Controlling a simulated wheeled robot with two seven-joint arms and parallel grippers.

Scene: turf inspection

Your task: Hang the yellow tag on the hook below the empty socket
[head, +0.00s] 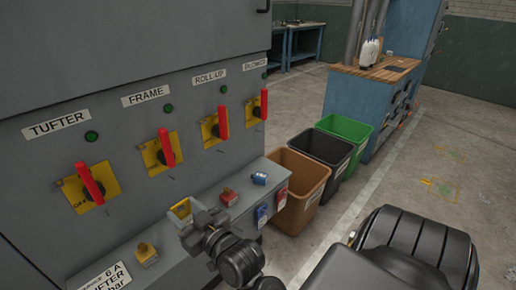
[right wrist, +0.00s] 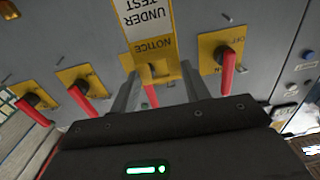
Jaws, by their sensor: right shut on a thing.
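In the right wrist view, the yellow tag (right wrist: 155,46), with a white part and the words "NOTICE" and "UNDER TEST" upside down, is held between the fingers of my right gripper (right wrist: 158,88). In the head view, my right gripper (head: 190,222) is above the ledge of the grey cabinet, with a yellow piece (head: 181,208) at its tip that looks like the tag. It is shut on the tag. The empty socket and its hook I cannot make out in either view; the gripper hides part of the ledge. My left gripper is not in view.
The cabinet has red-handled switches labelled TUFTER, FRAME, ROLL-UP and BLOWER (head: 264,104). A brown bin (head: 298,185) stands right.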

